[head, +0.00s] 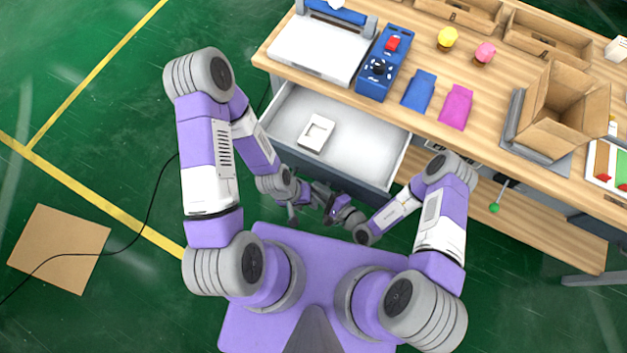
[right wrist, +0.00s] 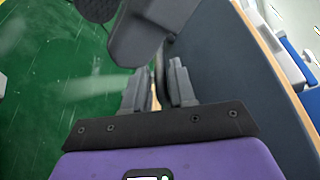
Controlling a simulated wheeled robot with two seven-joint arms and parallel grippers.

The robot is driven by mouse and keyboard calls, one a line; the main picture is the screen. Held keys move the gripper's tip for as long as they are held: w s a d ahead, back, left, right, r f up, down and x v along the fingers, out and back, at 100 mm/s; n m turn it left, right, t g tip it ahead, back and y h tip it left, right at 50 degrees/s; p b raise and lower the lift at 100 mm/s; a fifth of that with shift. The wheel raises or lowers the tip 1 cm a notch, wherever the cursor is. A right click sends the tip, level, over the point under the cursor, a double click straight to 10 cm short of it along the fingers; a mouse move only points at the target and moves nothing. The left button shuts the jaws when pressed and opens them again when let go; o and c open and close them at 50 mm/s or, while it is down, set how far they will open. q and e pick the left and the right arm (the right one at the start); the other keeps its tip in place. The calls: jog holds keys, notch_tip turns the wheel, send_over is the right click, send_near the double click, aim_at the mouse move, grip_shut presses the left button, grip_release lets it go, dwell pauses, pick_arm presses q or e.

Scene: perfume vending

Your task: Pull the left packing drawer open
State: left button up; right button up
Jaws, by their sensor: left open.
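The left packing drawer (head: 352,130) is pulled out from under the table in the head view, showing its white interior. Its dark grey-blue front (head: 350,179) faces me and fills much of the right side of the right wrist view (right wrist: 235,70). My left gripper (head: 291,215) is open, pointing down just in front of the drawer front's left part. My right gripper (head: 326,200) is close to the drawer front, right of the left gripper. Its two fingers stand apart in the right wrist view (right wrist: 158,88). The drawer's handle is not clearly visible.
A small white box (head: 317,133) lies in the drawer. The wooden table (head: 465,135) holds a blue device (head: 384,65), blue and pink pouches and an open cardboard box (head: 560,105). A cardboard sheet (head: 60,248) lies on the green floor, with a black cable across it.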

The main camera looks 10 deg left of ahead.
jog(key=shift+p+v, duration=0.3)
jog(key=shift+v, duration=2.05)
